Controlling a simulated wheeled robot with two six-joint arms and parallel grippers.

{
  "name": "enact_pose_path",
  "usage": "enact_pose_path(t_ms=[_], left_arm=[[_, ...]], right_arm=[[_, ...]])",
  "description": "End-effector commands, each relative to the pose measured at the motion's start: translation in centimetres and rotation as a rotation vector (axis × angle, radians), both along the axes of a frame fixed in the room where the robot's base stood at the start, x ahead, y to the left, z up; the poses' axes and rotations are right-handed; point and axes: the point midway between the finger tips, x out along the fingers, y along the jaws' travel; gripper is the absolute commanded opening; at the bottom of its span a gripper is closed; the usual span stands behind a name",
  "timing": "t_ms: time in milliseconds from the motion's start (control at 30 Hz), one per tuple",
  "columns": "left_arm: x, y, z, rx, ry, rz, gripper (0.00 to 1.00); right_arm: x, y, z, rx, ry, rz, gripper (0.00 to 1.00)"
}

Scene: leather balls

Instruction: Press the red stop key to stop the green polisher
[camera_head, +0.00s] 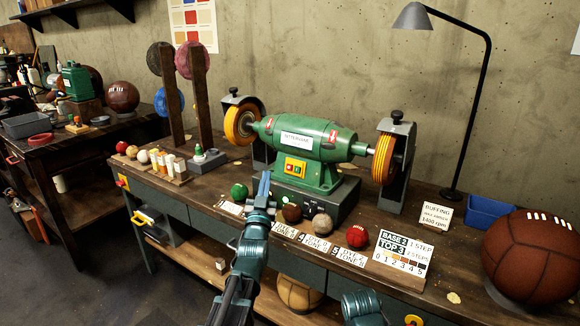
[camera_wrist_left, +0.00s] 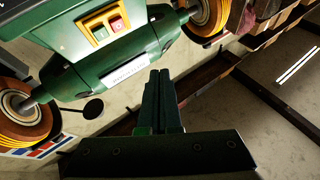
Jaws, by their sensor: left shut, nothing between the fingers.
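The green polisher (camera_head: 312,140) stands on the bench with an orange buffing wheel at each end. A yellow switch plate (camera_head: 295,167) is on its front. In the left wrist view the plate carries a red key (camera_wrist_left: 116,24) beside a green key (camera_wrist_left: 98,34). My left gripper (camera_head: 263,182) is shut and empty, in front of the polisher and left of the plate in the head view. Its closed fingertips also show in the left wrist view (camera_wrist_left: 158,74), apart from the red key. A stretch of my right arm shows at the bottom, but not its gripper.
Small balls, among them a green (camera_head: 239,191) and a red one (camera_head: 357,236), line the bench front beside label cards. A large brown ball (camera_head: 532,255), a blue tray (camera_head: 490,211) and a lamp (camera_head: 470,100) stand right. Upright wooden posts (camera_head: 203,100) stand left.

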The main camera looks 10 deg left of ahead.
Motion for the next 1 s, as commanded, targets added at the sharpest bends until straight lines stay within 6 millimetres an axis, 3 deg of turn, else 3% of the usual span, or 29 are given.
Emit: enact_pose_path(t_ms=[467, 1000], left_arm=[[0.5, -0.1, -0.1, 0.0, -0.002, 0.0, 0.0], [6.6, -2.3, -1.7, -0.001, -0.002, -0.001, 0.0]], right_arm=[[0.0, 0.0, -0.2, 0.0, 0.0, 0.0, 1.0], [0.0, 0.0, -1.7, 0.0, 0.0, 0.0, 1.0]])
